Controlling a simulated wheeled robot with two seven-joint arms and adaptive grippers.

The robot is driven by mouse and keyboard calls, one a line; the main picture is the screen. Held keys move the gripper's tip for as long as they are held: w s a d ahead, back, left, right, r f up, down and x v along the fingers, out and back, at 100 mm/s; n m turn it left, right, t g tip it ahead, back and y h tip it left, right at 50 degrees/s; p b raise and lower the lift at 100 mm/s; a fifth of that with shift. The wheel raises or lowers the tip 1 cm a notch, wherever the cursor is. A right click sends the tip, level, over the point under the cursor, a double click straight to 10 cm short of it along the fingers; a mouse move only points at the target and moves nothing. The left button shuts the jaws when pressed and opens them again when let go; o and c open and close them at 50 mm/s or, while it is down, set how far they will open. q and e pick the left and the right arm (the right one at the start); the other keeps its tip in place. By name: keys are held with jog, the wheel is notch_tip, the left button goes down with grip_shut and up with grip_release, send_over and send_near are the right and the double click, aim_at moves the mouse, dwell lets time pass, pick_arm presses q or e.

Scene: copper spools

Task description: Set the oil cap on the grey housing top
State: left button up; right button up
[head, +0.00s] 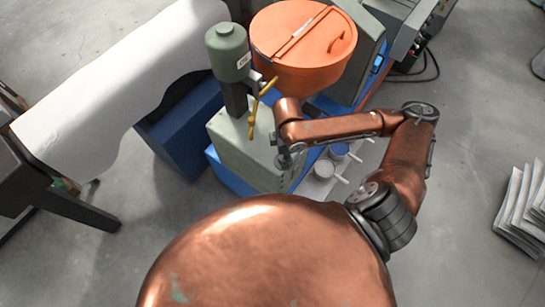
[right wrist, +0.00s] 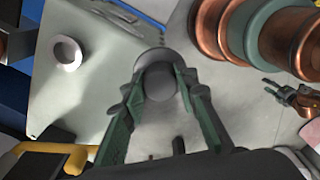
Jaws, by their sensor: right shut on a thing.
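The grey-green housing (head: 228,134) is a boxy block, and its flat top (right wrist: 85,95) fills much of the right wrist view. A pale ring around a round hole (right wrist: 67,53) shows on the top at upper left. My right gripper (head: 287,160), with green fingers in the right wrist view (right wrist: 160,82), is shut on a dark grey round oil cap (right wrist: 159,80).
A green canister (head: 228,54) on a dark post and a yellow lever (head: 252,122) rise beside the housing top. An orange lidded tub (head: 310,65) stands behind. White and blue cups (head: 338,151) sit to the right.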

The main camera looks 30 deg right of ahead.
jog(key=w+f, duration=0.3)
jog(key=w, duration=0.1)
jog(key=w+f, duration=0.3)
jog(key=w, duration=0.1)
jog(key=shift+f, duration=0.4)
jog(key=shift+w+f, duration=0.1)
jog(key=shift+f, duration=0.15)
jog(key=shift+d+f+p, duration=0.1)
jog(key=shift+f+p, duration=0.25)
jog(key=shift+f, duration=1.2)
jog(key=shift+f, duration=0.1)
jog(key=o, duration=1.1)
notch_tip(320, 180, up, 12)
jog(key=shift+r, duration=0.15)
